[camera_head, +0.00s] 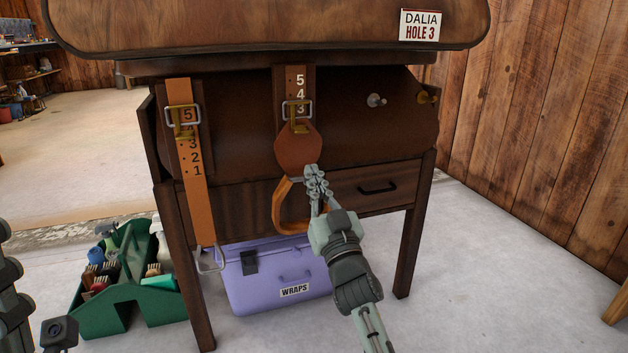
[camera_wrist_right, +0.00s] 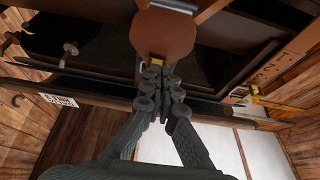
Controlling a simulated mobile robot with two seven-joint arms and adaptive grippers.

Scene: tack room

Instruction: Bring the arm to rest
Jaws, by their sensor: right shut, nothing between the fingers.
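My right gripper (camera_head: 314,182) is shut and empty in front of the wooden stand, just below the round end of a brown leather flap (camera_head: 298,150). I cannot tell whether it touches the flap. In the right wrist view, its fingers (camera_wrist_right: 160,77) are together just below the same flap (camera_wrist_right: 163,33). A strap loop (camera_head: 285,208) hangs behind and to the left of the gripper. My left gripper does not show; only dark parts of my body show at the lower left.
The wooden stand (camera_head: 240,207) carries a numbered strap (camera_head: 193,170) with buckle at left, and has a drawer handle (camera_head: 378,187) and pegs (camera_head: 376,100). Below are a purple WRAPS box (camera_head: 250,290) and a green grooming tote (camera_head: 95,313).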

